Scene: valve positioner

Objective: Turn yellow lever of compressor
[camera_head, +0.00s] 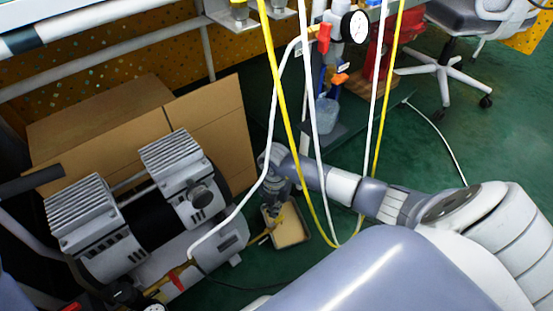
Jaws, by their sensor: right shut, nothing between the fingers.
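The compressor (128,242) stands on the floor at the lower left, with two grey ribbed motor heads and a silver tank. A small yellow-brass piece (264,235) sticks out at the tank's right end; it may be the yellow lever, but it is too small to be sure. My left gripper is not in view.
A red lever (176,282) sits on the compressor's front fitting. White and yellow hoses hang before my right arm. Cardboard boxes (215,130) stand behind the compressor. A pressure gauge (354,27) is above.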

